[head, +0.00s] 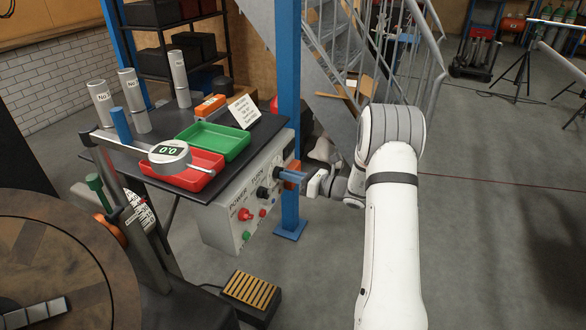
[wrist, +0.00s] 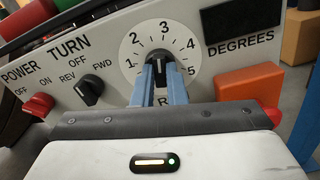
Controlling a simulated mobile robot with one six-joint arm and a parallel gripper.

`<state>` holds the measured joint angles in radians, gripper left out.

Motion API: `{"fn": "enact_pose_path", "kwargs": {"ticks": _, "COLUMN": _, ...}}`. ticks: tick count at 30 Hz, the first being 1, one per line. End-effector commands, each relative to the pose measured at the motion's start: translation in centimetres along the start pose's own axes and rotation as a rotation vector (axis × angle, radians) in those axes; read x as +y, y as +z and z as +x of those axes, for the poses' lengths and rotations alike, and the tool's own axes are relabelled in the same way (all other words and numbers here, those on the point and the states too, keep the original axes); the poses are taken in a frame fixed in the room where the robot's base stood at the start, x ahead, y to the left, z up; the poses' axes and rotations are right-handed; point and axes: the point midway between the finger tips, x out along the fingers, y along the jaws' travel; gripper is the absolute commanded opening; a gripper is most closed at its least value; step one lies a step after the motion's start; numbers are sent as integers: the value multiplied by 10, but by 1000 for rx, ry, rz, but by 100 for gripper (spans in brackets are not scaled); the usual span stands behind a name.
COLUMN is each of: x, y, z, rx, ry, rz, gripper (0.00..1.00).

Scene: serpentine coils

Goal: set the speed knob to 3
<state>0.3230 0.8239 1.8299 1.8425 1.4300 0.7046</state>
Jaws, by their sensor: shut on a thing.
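The speed knob (wrist: 158,57) is black and sits at the centre of a white round dial (wrist: 130,60) numbered 1 to 5 on the grey control panel. The 3 is at the top of the dial. My gripper (wrist: 160,72) has its two blue fingers on either side of the knob, shut on it. A short light mark on the knob looks roughly upright, towards the 3, but the fingers partly hide it, so its exact setting is hard to read. In the head view, my gripper (head: 284,174) reaches the control box (head: 228,222) from the right.
The black TURN knob (wrist: 89,90) and red POWER knob (wrist: 38,105) are left of the dial. A dark DEGREES display (wrist: 243,18) and an orange block (wrist: 251,86) are on the right. A blue post (head: 289,100) stands close behind my gripper.

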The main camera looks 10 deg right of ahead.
Motion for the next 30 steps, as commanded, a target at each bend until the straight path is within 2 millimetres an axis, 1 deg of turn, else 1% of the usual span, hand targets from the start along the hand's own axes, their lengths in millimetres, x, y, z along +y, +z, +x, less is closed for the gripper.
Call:
{"fn": "enact_pose_path", "kwargs": {"ticks": 1, "x": 4, "y": 2, "z": 2, "rx": 3, "ry": 9, "rz": 32, "gripper": 0}}
{"fn": "enact_pose_path", "kwargs": {"ticks": 6, "x": 3, "y": 1, "z": 2, "rx": 4, "ry": 8, "rz": 121, "gripper": 0}}
{"fn": "enact_pose_path", "kwargs": {"ticks": 12, "x": 3, "y": 0, "z": 2, "rx": 4, "ry": 8, "rz": 181, "gripper": 0}}
{"fn": "enact_pose_path", "kwargs": {"ticks": 28, "x": 2, "y": -2, "z": 2, "rx": 4, "ry": 8, "rz": 202, "gripper": 0}}
{"fn": "enact_pose_path", "kwargs": {"ticks": 29, "x": 2, "y": -2, "z": 2, "rx": 4, "ry": 7, "rz": 202, "gripper": 13}}
{"fn": "enact_pose_path", "kwargs": {"ticks": 30, "x": 2, "y": -2, "z": 2, "rx": 4, "ry": 7, "rz": 202, "gripper": 17}}
